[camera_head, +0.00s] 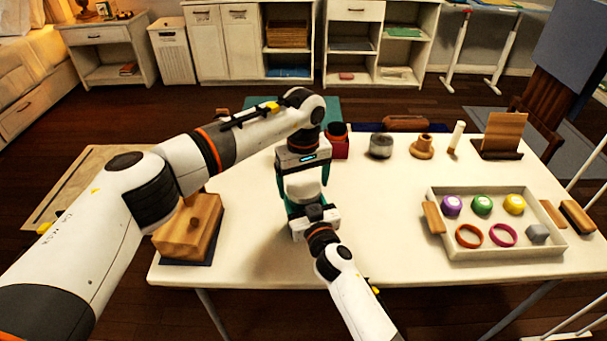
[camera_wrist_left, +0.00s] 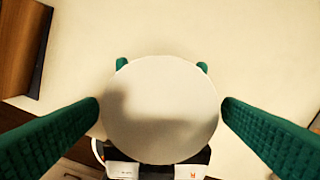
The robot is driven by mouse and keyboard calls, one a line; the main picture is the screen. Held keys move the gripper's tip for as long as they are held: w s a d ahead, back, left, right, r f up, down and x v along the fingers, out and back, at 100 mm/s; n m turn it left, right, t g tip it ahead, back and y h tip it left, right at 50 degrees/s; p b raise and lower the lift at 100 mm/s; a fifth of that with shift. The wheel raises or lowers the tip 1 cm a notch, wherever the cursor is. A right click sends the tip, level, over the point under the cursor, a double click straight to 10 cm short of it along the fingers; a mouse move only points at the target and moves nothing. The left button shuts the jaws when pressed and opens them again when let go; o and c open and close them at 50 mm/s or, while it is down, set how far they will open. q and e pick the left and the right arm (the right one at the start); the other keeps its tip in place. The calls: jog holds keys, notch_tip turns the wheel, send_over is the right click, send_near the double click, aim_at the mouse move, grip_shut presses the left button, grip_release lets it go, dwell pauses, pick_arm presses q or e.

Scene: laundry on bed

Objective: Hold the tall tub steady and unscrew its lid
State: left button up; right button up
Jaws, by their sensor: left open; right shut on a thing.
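The tall tub (camera_head: 303,186) is white and stands on the table, mostly hidden by my grippers in the head view. In the left wrist view its round white lid (camera_wrist_left: 160,108) is seen from above. My left gripper (camera_wrist_left: 160,112) points down over it, open, one green finger on each side of the lid with gaps between. In the head view this gripper (camera_head: 304,178) is above the tub. My right gripper (camera_head: 314,208) reaches in from the front and is shut on the tub, below the lid. Its green fingertips (camera_wrist_left: 162,65) show beyond the lid's far edge in the left wrist view.
A pale tray (camera_head: 455,247) with coloured lidded pots, rings and a grey cube is at the right. A wooden block (camera_head: 188,228) is at the left. A red box (camera_head: 336,145), a grey jar (camera_head: 381,146) and a wooden piece (camera_head: 422,147) stand behind. The table (camera_head: 385,205) between is clear.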

pick_arm(q)
jog(key=c, duration=1)
